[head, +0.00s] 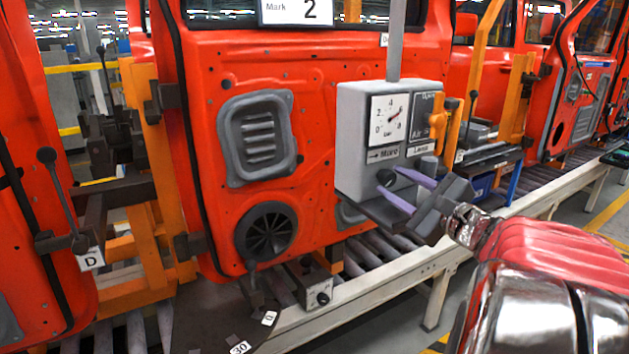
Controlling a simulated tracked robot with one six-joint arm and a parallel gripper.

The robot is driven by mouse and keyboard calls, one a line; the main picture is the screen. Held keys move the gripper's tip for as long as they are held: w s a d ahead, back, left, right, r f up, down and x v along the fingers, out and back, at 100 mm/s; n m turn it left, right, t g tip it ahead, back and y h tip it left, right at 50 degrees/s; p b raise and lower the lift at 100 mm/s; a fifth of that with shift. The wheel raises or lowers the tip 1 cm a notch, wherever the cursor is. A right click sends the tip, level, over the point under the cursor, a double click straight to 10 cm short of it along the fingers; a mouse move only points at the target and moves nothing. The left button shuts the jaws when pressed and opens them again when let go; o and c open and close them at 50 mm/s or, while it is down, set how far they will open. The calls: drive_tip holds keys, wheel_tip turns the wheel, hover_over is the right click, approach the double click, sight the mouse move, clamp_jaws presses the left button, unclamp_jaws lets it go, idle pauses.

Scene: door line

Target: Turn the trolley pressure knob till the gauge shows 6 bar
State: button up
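The trolley's grey control box (352,150) hangs on a post in front of the red door. Its white gauge (382,133) has marks from 0 up, and its red needle points up and right, past 4 and near where 6 would be; the exact reading is too small to tell. A dark knob (385,177) sits low on the box face, beside the "More" arrow label (383,154). My gripper (389,179) reaches in from the right, its two purple fingertips on either side of the knob. Whether both fingers press on it is not clear.
A second grey cylinder (428,164) sticks out below the "Less" label, close to the upper finger. Red doors on orange racks stand left and right along a roller line (400,262). The floor at front right is open.

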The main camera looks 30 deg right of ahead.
drive_tip(key=shift+c, duration=0.3)
drive_tip(key=c, duration=0.7)
drive_tip(key=shift+n, duration=0.3)
drive_tip(key=shift+f+n, duration=0.1)
drive_tip(key=shift+n, duration=0.8)
drive_tip(key=o, duration=0.8)
drive_tip(key=shift+c, duration=0.2)
drive_tip(key=shift+s, duration=0.1)
drive_tip(key=s, duration=1.3)
drive_tip(key=shift+s+a, duration=0.2)
drive_tip(key=shift+s, duration=0.1)
